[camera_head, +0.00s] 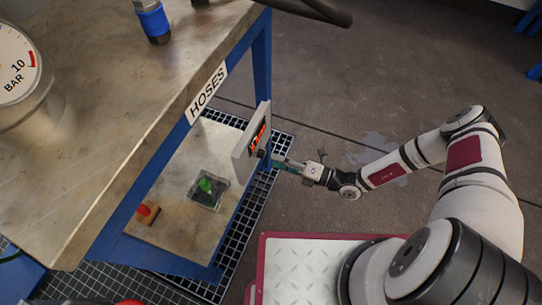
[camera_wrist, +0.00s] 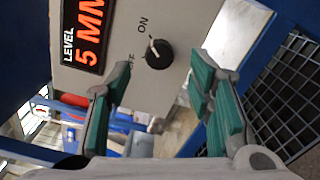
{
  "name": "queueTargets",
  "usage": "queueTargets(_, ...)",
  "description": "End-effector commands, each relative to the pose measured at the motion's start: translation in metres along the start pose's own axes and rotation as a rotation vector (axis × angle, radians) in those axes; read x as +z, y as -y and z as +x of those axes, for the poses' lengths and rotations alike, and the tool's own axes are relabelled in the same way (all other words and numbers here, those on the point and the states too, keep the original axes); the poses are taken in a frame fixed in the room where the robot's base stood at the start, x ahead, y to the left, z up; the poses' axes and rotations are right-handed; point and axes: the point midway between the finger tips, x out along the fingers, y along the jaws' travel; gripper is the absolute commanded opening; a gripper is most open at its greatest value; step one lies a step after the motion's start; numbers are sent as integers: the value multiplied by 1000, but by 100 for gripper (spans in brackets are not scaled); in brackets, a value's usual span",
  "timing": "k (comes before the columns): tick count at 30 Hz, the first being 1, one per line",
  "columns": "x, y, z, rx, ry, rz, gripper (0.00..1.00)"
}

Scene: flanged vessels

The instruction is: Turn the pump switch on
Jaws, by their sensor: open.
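The pump switch is a round black knob (camera_wrist: 159,54) on a pale control panel (camera_wrist: 125,50), between an ON label above and an OFF label at its lower left. Its white pointer mark leans up and slightly left, towards ON. My gripper (camera_wrist: 158,78) is open, with one green-padded finger on each side of the knob in the picture. The fingers hold nothing, and I cannot tell how far they are from the panel. In the head view my gripper (camera_head: 275,161) is close to the panel (camera_head: 250,145), and the knob is largely hidden there.
The panel is at the edge of a blue-framed metal table (camera_head: 120,90) marked HOSES. A lower shelf holds a green button (camera_head: 206,185) and a red-topped part (camera_head: 145,210). A gauge (camera_head: 15,65) stands at left. Open floor (camera_head: 330,100) lies right of the table.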

Motion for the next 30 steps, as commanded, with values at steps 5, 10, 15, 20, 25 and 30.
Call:
queueTargets(5, 1, 1, -39, -3, 3, 0, 48)
queueTargets(10, 1, 1, -65, -2, 2, 1, 48)
queueTargets(15, 0, 0, -79, -1, 2, 1, 48)
queueTargets(20, 0, 0, -82, 0, 1, 1, 48)
queueTargets(25, 0, 0, -82, -1, 1, 1, 48)
queueTargets(30, 0, 0, -82, -1, 1, 1, 48)
